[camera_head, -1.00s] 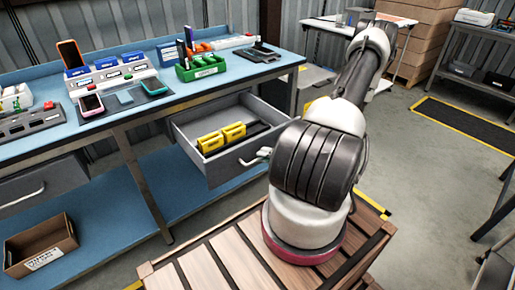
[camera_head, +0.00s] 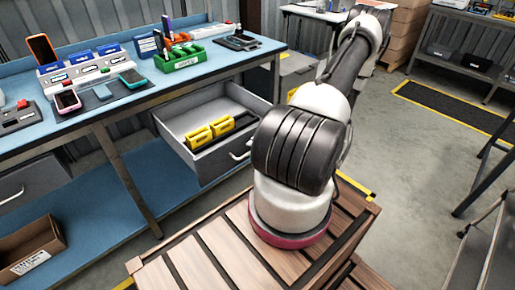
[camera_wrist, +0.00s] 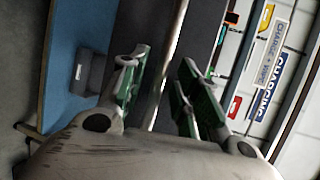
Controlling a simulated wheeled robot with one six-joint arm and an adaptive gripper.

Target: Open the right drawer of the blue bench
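The blue bench (camera_head: 102,118) stands at the left in the head view. Its right drawer (camera_head: 193,165) is pulled well out. Two yellow items (camera_head: 210,132) and a dark item lie inside it. The drawer's pale handle (camera_head: 240,152) shows on its grey front, partly behind my arm. My gripper (camera_wrist: 158,80) shows in the wrist view, its two green-padded fingers apart with nothing visible between them. The head view hides my gripper behind my arm, so its distance from the handle cannot be told.
The left drawer (camera_head: 30,182) looks shut. An open carton (camera_head: 30,248) sits on the lower blue shelf (camera_head: 180,200). Phones, a green rack (camera_head: 180,60) and trays stand on the bench top. Clear floor (camera_head: 415,150) lies to the right.

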